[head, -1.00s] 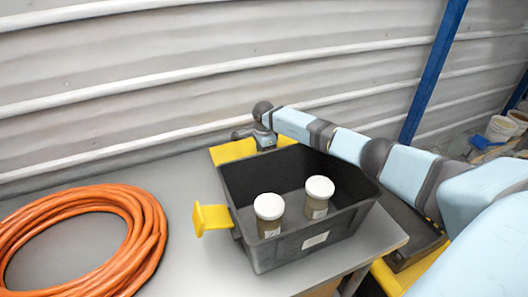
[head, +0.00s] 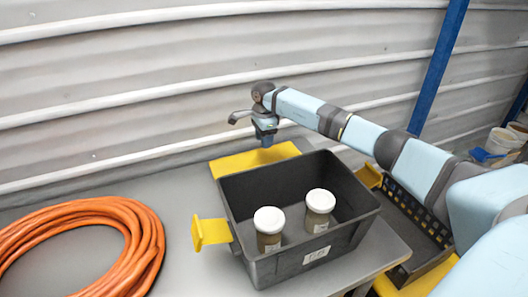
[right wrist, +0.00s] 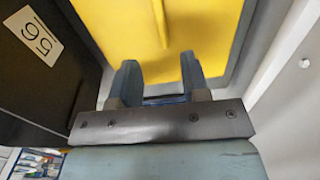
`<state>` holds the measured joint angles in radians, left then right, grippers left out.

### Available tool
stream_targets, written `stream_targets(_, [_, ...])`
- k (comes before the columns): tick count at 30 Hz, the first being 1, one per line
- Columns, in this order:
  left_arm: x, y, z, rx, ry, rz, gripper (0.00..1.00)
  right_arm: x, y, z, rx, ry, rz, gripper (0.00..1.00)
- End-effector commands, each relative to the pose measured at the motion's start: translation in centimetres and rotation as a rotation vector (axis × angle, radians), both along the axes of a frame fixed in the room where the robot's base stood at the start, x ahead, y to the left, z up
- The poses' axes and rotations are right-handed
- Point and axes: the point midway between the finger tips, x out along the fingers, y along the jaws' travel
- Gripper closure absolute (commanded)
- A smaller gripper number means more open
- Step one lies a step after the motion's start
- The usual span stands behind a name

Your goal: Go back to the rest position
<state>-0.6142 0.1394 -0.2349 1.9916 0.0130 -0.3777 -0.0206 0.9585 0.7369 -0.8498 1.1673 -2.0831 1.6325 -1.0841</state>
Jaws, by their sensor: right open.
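My right gripper (head: 267,143) is above the far side of the table, just behind the black bin (head: 300,262), over a yellow piece (head: 232,166). In the right wrist view its two fingers (right wrist: 160,78) stand apart with nothing between them, and a yellow surface (right wrist: 200,25) lies beyond them. Two jars with white lids stand inside the bin, a left jar (head: 269,229) and a right jar (head: 319,210). My left gripper is not in view.
A coil of orange hose (head: 150,250) lies on the grey table (head: 190,272) at the left. A yellow tab (head: 211,232) sticks out at the bin's left side. A black crate (head: 428,228) is at the right, under my right arm. A corrugated wall (head: 180,75) stands behind.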

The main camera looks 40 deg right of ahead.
Motion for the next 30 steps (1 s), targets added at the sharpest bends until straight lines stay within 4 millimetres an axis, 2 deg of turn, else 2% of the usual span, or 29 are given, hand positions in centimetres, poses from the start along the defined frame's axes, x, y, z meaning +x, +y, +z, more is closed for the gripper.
stream_targets(5, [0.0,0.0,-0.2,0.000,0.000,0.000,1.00,0.0,0.0,1.0,-0.002,0.000,0.000,0.58])
stream_targets(22, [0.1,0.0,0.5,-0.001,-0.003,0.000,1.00,0.0,0.0,1.4,-0.001,0.001,0.000,0.58])
stream_targets(26, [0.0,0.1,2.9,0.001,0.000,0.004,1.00,0.0,0.0,4.2,-0.001,0.000,0.000,0.58])
stream_targets(30, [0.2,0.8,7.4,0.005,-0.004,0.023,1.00,0.0,0.0,9.0,-0.001,0.000,0.000,0.58])
